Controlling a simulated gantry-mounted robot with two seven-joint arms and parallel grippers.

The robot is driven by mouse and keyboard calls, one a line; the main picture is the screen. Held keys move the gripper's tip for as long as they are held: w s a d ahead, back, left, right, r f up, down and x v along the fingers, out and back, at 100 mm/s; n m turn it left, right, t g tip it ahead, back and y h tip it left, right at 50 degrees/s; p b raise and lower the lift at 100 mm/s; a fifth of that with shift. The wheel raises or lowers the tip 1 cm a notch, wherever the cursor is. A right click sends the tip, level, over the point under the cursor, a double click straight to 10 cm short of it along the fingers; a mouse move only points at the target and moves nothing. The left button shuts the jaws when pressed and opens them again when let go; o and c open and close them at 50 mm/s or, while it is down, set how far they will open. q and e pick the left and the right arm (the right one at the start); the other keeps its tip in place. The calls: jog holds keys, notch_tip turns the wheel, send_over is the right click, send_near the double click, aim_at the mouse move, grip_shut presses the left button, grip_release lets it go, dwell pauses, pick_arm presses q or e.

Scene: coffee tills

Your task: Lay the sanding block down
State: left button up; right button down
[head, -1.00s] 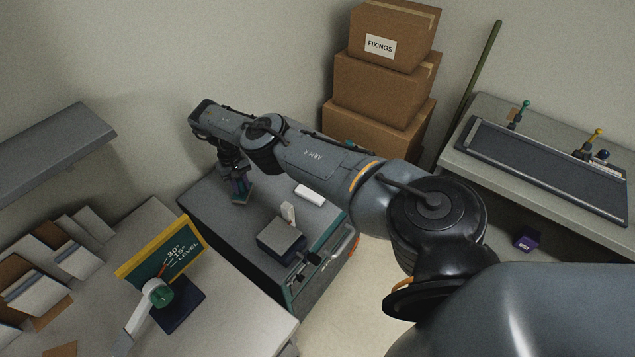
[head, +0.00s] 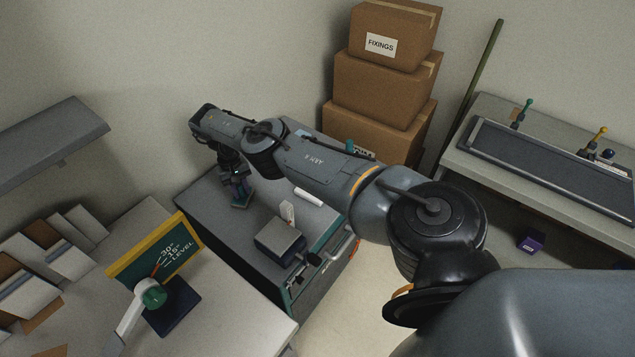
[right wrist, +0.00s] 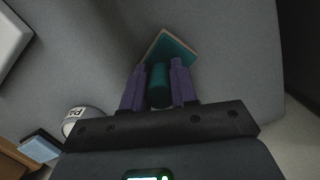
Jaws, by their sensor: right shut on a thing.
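The sanding block is a small teal pad with a paler edge and a round teal grip. It shows in the head view (head: 241,201) at the far left of the grey cabinet top. My right gripper (head: 235,184) comes down on it from above. In the right wrist view the purple fingers of my right gripper (right wrist: 158,78) are shut on the round grip, and the block (right wrist: 172,47) extends beyond the fingertips. I cannot tell whether its underside touches the cabinet top. My left gripper is not in view.
The grey cabinet top (head: 215,222) is clear around the block. A workbench with a green level board (head: 160,248) lies at the left. Cardboard boxes (head: 375,85) are stacked behind.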

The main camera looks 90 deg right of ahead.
jog(key=c, duration=0.8)
grip_release()
jog(key=shift+f, duration=0.1)
jog(key=shift+c, duration=0.2)
jog(key=shift+o, duration=0.2)
notch_tip(320, 180, up, 11)
jog(key=w+d+p, duration=0.1)
jog(key=p, duration=0.2)
jog(key=shift+d+f+p, duration=0.15)
jog(key=shift+p, duration=0.2)
jog(key=shift+s, duration=0.1)
